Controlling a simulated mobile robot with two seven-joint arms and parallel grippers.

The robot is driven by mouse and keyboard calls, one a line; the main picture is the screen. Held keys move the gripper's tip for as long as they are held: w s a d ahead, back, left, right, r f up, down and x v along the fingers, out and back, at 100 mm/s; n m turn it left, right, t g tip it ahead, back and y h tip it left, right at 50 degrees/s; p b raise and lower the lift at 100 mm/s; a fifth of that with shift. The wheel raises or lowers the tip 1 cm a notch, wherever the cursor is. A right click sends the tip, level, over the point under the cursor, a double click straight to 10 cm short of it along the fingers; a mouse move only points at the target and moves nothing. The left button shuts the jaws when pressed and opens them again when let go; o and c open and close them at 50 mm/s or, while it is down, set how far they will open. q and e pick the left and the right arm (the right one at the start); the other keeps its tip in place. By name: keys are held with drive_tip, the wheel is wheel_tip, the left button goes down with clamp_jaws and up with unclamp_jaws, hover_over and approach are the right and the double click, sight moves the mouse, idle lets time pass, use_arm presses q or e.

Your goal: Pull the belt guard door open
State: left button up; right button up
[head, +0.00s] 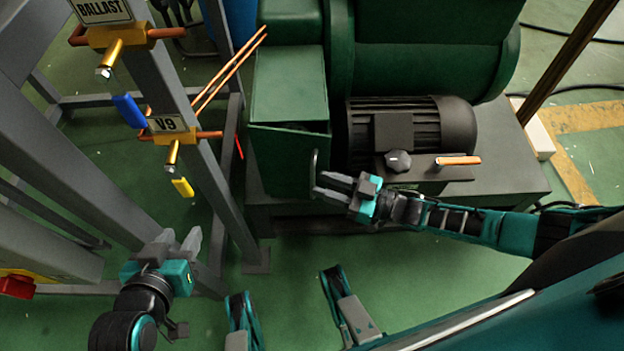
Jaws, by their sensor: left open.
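The belt guard is a tall green box (289,85) left of the black motor. Its door (280,160) is the green front panel, with a dark upright handle (315,160) near its right edge. A dark gap shows above the door's top edge at the right; I cannot tell how far the door is ajar. My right gripper (317,183) points left, its fingers apart and their tips at the handle's lower end. I cannot tell whether they touch it. My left gripper (180,236) is open and empty, low at the left, away from the door.
The black motor (420,125) with a knob (398,161) and a copper-coloured lever (458,161) stands right of the handle. A grey frame (185,120) with the V9 (168,124) and BALLAST (100,8) valves stands at the left. Green floor (300,255) is clear before the door.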

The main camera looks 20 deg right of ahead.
sight(312, 181)
drive_tip(key=shift+x, duration=2)
drive_tip(key=shift+c, duration=0.4)
clamp_jaws()
